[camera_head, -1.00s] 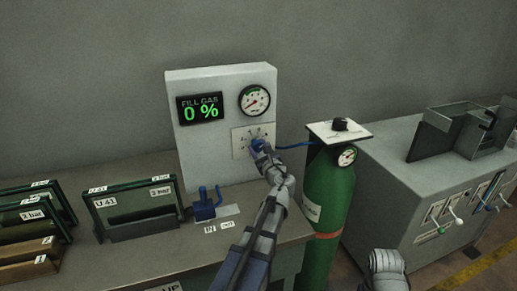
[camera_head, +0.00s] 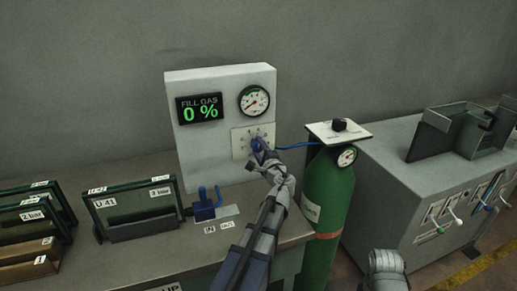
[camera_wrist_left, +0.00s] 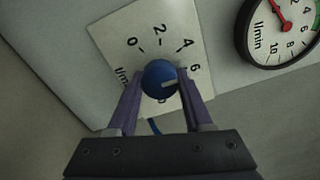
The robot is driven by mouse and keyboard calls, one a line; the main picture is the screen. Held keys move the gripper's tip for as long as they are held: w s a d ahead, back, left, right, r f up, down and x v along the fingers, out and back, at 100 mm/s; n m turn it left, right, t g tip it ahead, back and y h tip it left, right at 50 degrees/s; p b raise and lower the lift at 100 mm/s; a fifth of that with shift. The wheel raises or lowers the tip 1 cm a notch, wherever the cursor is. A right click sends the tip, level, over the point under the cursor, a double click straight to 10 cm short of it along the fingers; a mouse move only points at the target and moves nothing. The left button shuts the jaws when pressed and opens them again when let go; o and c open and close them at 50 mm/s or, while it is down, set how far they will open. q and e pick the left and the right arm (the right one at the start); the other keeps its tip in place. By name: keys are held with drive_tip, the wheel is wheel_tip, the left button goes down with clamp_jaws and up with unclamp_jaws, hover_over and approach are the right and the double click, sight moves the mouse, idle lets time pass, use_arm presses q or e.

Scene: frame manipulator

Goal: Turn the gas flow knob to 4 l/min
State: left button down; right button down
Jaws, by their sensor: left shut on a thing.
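The blue gas flow knob (camera_wrist_left: 159,76) sits on a white dial plate (camera_wrist_left: 124,20) marked 0, 2, 4, 6 and more. Its white pointer line faces right, near or slightly below the 6; the exact value is hard to tell. My left gripper (camera_wrist_left: 158,84) is shut on the knob, a finger on either side. In the head view, the knob (camera_head: 257,145) is on the grey panel's lower right, my left gripper (camera_head: 261,155) against it. A round l/min gauge (camera_wrist_left: 287,28) has a red needle pointing up-left.
The panel display (camera_head: 200,108) reads FILL GAS 0 %. A green gas cylinder (camera_head: 327,195) stands right of my left arm, a blue hose near its top. Framed panes (camera_head: 133,207) and a blue clamp-like part (camera_head: 204,203) are on the bench left of the arm.

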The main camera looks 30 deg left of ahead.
use_arm(q)
drive_tip(key=shift+n, duration=2.2)
drive_tip(key=shift+c, duration=1.5)
unclamp_jaws()
drive_tip(key=v, duration=0.8)
drive_tip(key=shift+n, duration=0.3)
